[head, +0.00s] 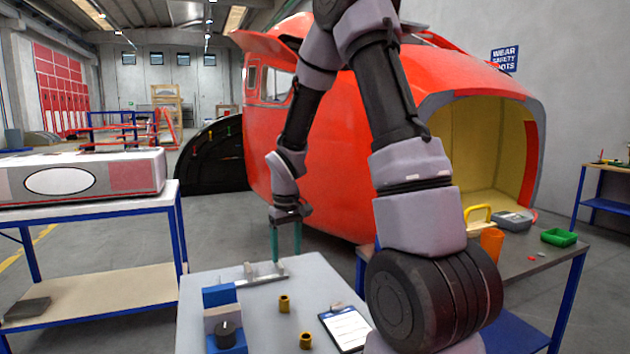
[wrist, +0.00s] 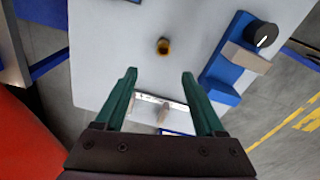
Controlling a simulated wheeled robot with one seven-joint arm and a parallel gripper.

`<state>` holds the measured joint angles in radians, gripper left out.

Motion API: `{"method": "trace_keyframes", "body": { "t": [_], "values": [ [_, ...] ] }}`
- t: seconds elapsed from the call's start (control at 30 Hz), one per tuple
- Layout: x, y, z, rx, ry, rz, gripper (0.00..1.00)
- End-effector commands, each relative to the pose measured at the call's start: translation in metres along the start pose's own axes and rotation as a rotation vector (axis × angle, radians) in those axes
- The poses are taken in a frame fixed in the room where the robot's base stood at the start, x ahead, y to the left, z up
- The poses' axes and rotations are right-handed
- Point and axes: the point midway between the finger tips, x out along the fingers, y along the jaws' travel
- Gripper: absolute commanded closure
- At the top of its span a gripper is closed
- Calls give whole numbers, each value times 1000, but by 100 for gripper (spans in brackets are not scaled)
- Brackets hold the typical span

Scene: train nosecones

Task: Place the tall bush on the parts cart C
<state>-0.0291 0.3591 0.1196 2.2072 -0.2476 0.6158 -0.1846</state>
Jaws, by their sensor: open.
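Two brass-coloured bushes stand upright on a light grey tabletop (head: 255,318): one farther back (head: 284,303), one nearer the front (head: 305,340). I cannot tell surely which is taller. One bush also shows in the wrist view (wrist: 163,45), beyond my fingertips. My gripper (head: 286,258) points down over the far edge of this table, open and empty; its green fingers frame the wrist view (wrist: 159,75). No bush is between them. No label shows which surface is parts cart C.
A metal bar with a small upright piece (head: 262,275) lies near my gripper. A blue fixture with a black knob (head: 225,335) and a clipboard (head: 345,328) flank the bushes.

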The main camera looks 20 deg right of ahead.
Motion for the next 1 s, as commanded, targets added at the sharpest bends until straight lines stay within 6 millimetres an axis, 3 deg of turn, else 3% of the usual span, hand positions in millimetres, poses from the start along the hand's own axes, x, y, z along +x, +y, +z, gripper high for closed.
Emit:
{"method": "trace_keyframes", "body": {
  "t": [0.03,0.2,0.5,0.6,0.8,1.0],
  "values": [
    [-25,3,2,33,38,6,29],
    [-107,7,27,174,156,4,29],
    [-220,-1,99,412,374,-70,29],
    [-245,-8,126,477,442,-111,29],
    [-272,-20,166,563,536,-185,29],
    [-279,-24,179,590,562,-212,29]
  ]
}}
